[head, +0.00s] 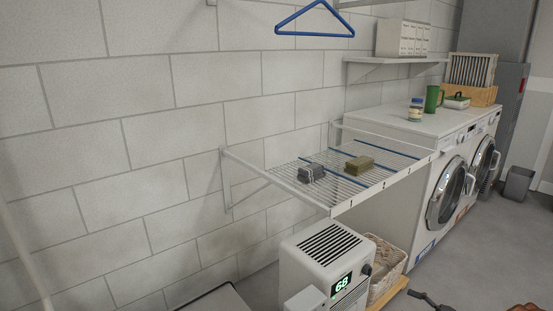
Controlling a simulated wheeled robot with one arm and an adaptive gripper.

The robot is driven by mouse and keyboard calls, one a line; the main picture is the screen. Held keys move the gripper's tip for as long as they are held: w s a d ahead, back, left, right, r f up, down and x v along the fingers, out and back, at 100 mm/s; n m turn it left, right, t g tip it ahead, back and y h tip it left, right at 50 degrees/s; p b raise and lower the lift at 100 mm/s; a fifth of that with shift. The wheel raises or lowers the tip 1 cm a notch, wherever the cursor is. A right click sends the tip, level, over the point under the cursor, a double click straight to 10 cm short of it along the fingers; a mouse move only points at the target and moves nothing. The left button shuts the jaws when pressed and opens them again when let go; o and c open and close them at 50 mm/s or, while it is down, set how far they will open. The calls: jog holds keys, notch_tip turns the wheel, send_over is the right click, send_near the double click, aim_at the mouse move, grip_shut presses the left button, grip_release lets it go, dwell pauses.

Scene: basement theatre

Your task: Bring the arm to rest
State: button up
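I see no part of my gripper in the head view, and I cannot make out my arm either. The task names no other object. A wall-mounted wire drying rack (349,193) is folded out near the middle of the view. On it lie a dark grey block (312,173) and an olive-brown block (359,164), apart from each other.
Below the rack stand a white dehumidifier (325,254) reading 68 and a wicker basket (388,268). A blue hanger (315,21) hangs above.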

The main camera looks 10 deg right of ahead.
jog(key=w+a+r+n+g+y+p, duration=0.25)
jog(key=a+r+n, duration=0.35)
jog(key=a+r, duration=0.4)
jog(key=s+a+r+n+g+h+p, duration=0.1)
jog(key=s+a+r+n+g+p, duration=0.25)
jog(key=a+r+n, duration=0.35)
jog(key=s+a+r+n+g+p, duration=0.25)
jog(key=a+r+n+g, duration=0.2)
jog(key=a+r, duration=0.4)
jog(key=s+a+r+n+g+h+p, duration=0.1)
jog(key=s+a+r+n+g+p, duration=0.2)
jog(key=a+r+n, duration=0.45)
jog(key=s+a+r+n+g+h+p, duration=0.2)
jog(key=s+a+r+n+h+p, duration=0.1)
jog(key=s+r+n+p, duration=0.25)
jog(key=s+a+r+n+g+h+p, duration=0.1)
jog(key=s+a+r+n+h+p, duration=0.2)
jog(key=s+r+n, duration=0.45)
jog(key=s+d+r+n+t+h+p, duration=0.1)
jog(key=s+d+r+n+h+p, duration=0.1)
jog(key=s, duration=0.6)
jog(key=s+d+r+n+t+h+p, duration=0.1)
jog(key=s+d+r+n+h+p, duration=0.2)
jog(key=s+d+n+h+p, duration=0.2)
jog(key=s+n+p, duration=0.1)
jog(key=s+n, duration=0.2)
jog(key=n, duration=0.1)
jog(key=shift+r+n, duration=0.15)
jog(key=shift+n, duration=0.15)
jog(key=shift+d, duration=0.1)
